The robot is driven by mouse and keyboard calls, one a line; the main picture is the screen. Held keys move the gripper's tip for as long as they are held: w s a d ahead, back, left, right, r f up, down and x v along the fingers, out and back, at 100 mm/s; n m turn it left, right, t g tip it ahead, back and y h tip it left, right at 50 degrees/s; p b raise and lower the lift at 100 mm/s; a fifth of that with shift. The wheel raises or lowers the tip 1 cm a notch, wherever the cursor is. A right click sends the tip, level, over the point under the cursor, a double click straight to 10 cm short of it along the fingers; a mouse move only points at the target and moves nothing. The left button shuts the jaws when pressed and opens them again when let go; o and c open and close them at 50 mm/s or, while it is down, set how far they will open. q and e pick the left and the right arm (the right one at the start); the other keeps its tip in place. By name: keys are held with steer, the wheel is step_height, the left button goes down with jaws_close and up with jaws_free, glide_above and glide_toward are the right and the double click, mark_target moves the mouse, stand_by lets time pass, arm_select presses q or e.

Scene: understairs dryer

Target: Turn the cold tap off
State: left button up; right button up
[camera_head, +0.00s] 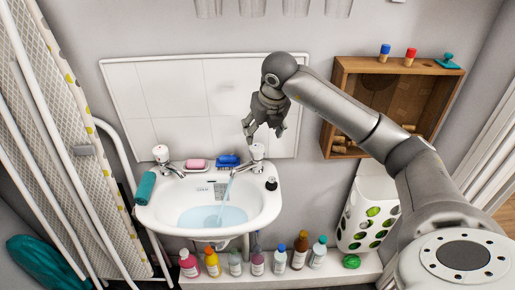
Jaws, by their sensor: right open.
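A white washbasin (155,215) hangs on the wall with two chrome taps with pale tops. The right tap (257,152) is running: a stream of water (227,188) falls from its spout into the pooled water in the bowl. The left tap (161,155) shows no stream. I cannot read which tap is marked cold. My right gripper (263,133) is open and empty, pointing down just above the right tap's top. I cannot tell whether a fingertip touches it. My left gripper is not in view.
A pink soap (195,164), a blue brush (228,161) and a small dark bottle (271,184) sit on the basin's rim. A teal roll (146,188) lies at its left. Several bottles (299,252) stand below. A wooden cabinet (342,66) hangs right; an ironing board (62,130) leans left.

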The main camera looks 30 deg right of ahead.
mark_target(258, 147)
steer(key=p+x, duration=0.1)
steer(key=x, duration=0.9)
steer(key=shift+w+a+f, duration=0.1)
steer(key=shift+f, duration=0.2)
steer(key=c, duration=1)
steer(key=shift+c, duration=0.2)
